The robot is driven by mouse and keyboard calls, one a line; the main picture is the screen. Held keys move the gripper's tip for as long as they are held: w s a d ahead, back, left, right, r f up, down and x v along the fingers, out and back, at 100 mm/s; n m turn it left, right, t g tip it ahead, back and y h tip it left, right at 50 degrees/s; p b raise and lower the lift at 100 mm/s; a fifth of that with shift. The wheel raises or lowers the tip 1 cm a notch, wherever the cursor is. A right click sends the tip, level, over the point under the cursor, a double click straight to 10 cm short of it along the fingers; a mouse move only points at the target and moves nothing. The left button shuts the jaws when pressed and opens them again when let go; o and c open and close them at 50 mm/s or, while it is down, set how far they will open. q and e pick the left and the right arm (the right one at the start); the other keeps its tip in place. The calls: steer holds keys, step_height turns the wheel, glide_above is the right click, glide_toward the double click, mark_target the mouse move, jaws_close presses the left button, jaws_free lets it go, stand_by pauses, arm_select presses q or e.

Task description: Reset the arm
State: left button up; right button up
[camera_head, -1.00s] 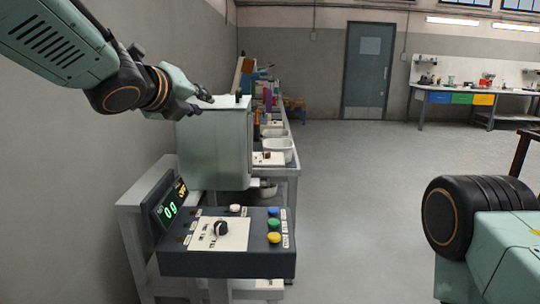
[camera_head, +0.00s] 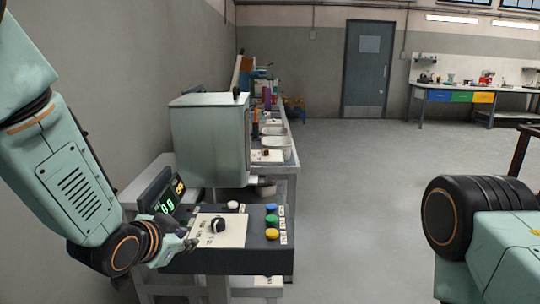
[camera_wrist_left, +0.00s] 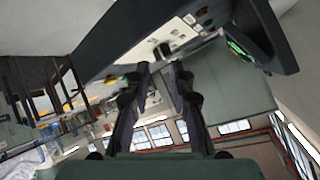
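My left arm comes in from the left side of the head view and reaches down to the control box (camera_head: 255,262). Its left gripper (camera_head: 187,243) is at the left front part of the box, left of the black knob (camera_head: 219,225). In the left wrist view the two dark fingers of my left gripper (camera_wrist_left: 161,70) stand apart with nothing between them, so it is open. The box's pale plate (camera_wrist_left: 170,40) shows beyond the fingertips. Part of my right arm shows at the lower right of the head view; its gripper is out of view.
The box carries a green-digit display (camera_head: 166,204), a white button (camera_head: 233,205), and blue (camera_head: 272,209), green (camera_head: 272,221) and yellow (camera_head: 272,234) buttons. A grey-green cabinet (camera_head: 212,140) stands behind. Open floor (camera_head: 350,200) lies to the right, before a workbench (camera_head: 470,93).

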arm_select(q)
steer(key=s+a+f+n+g, duration=0.2)
steer(key=s+f+n, duration=0.3)
steer(key=f, duration=0.6)
steer(key=s+a+f+n+g, duration=0.1)
steer(key=s+f+g, duration=0.2)
steer(key=s+f, duration=0.4)
steer(key=s+a+f+n+g+y+b, duration=0.1)
steer(key=s+f+g, duration=0.2)
steer(key=s+f, duration=0.4)
steer(key=s+a+f+n+g+y+b, duration=0.1)
steer(key=s+f, duration=0.6)
steer(key=s, duration=1.2)
steer(key=shift+n+g, duration=0.3)
steer(key=shift+g, duration=0.6)
steer(key=shift+s, duration=0.1)
steer(key=shift+d+r, duration=0.1)
